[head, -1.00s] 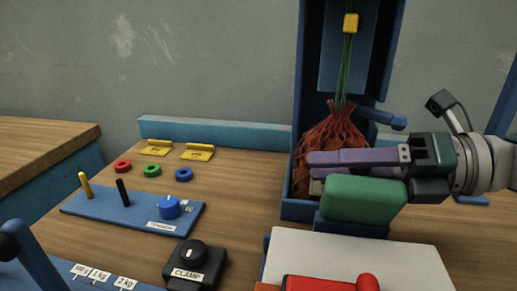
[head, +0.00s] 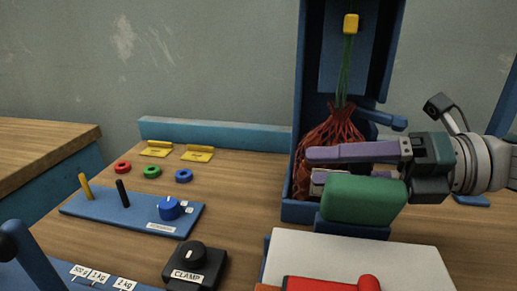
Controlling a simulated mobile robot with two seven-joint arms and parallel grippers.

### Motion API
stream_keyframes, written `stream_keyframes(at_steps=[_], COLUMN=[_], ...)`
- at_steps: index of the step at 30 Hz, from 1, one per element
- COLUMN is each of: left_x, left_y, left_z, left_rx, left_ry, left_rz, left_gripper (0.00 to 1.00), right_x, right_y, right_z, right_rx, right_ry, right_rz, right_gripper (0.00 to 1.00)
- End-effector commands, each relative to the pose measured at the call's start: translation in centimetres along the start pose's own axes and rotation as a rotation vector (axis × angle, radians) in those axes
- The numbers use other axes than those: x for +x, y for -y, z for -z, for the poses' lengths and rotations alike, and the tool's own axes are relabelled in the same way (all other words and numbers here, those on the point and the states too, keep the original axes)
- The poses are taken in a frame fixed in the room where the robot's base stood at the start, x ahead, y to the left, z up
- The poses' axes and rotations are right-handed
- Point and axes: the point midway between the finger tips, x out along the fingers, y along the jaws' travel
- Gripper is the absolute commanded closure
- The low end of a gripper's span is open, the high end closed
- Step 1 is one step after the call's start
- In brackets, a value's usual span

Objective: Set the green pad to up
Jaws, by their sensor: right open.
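The green pad (head: 364,199) is a rounded block on a blue mount at the front of the blue sack frame (head: 292,188). My right gripper (head: 314,170) comes in from the right, just behind and above the pad. Its purple fingers are spread apart, one above the other, and the lower one is partly hidden behind the pad. A red net sack (head: 330,137) hangs behind the fingers, its green cords running up to a yellow clip (head: 351,24). I cannot tell whether the fingers touch the sack or the pad. My left gripper is not in view.
A white plate (head: 400,252) with a red handle (head: 330,284) lies in front. The CLAMP knob box (head: 194,268), a blue peg board (head: 135,212), coloured rings and yellow tags stand left. Bare wood lies between them and the frame.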

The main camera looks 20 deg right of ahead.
Motion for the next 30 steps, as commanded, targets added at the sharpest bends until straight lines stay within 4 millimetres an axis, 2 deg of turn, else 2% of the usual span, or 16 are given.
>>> stream_keyframes(at_steps=[8,21,25,30], left_x=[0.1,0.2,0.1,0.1], left_y=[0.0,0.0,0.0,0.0], left_z=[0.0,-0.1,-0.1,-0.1], left_rx=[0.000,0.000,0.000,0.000], left_ry=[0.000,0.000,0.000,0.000], left_rz=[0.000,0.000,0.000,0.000], left_gripper=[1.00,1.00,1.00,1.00], right_x=[-0.7,-8.4,-9.6,-10.0], right_y=[0.1,0.0,0.0,0.0], right_z=[0.0,0.1,0.0,0.0], right_rx=[0.000,0.003,0.001,0.000], right_ry=[0.000,-0.002,-0.001,0.000], right_rz=[0.001,0.003,0.001,-0.001], right_gripper=[0.35,0.35,0.35,0.35])
